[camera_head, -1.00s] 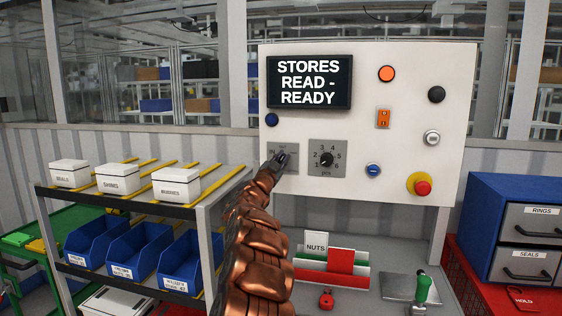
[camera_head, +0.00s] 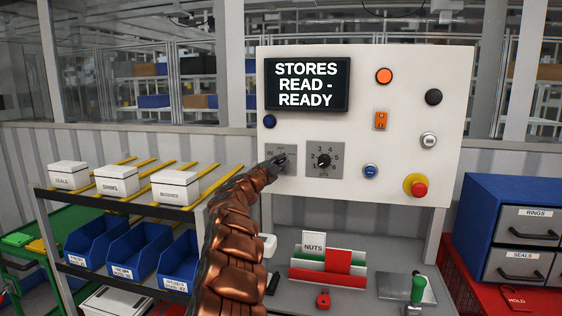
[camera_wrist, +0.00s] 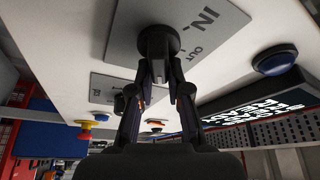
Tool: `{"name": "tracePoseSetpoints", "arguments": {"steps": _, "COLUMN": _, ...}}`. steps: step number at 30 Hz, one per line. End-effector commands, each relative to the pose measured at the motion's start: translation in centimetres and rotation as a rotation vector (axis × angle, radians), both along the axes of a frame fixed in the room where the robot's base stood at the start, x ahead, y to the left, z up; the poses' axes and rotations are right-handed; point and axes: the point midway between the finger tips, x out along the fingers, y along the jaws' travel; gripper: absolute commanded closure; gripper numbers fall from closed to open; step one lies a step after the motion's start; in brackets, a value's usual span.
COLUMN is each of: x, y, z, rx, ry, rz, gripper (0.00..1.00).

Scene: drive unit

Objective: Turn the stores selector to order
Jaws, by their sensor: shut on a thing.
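The stores selector is a black knob (camera_wrist: 158,42) on a grey plate (camera_head: 274,150) at the panel's lower left. IN and OUT labels show on the plate in the wrist view; other lettering is hidden or too small to read. My gripper (camera_head: 279,161) is at the knob, and in the wrist view its fingers (camera_wrist: 160,75) are closed on the knob's grip. The knob's pointer direction cannot be told. The display (camera_head: 307,85) above reads "STORES READ - READY".
A numbered dial (camera_head: 324,160) sits right of the selector. A blue button (camera_head: 270,121) is above it, and a red stop button (camera_head: 419,188) is at lower right. A shelf with white boxes (camera_head: 116,180) and blue bins stands left of my arm.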

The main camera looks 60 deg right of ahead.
Motion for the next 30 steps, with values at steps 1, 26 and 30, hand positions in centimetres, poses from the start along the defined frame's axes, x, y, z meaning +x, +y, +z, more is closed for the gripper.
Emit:
{"name": "tracePoseSetpoints", "arguments": {"steps": 1, "x": 0.08, "y": 0.03, "z": 0.12, "rx": -0.001, "ry": -0.002, "rz": 0.002, "gripper": 1.0}}
{"name": "tracePoseSetpoints", "arguments": {"steps": 26, "x": 0.03, "y": -0.05, "z": 0.02, "rx": 0.0, "ry": -0.001, "rz": 0.001, "gripper": 0.58}}
{"name": "tracePoseSetpoints", "arguments": {"steps": 30, "x": 0.04, "y": 0.06, "z": -0.03, "rx": 0.0, "ry": -0.001, "rz": 0.001, "gripper": 0.58}}
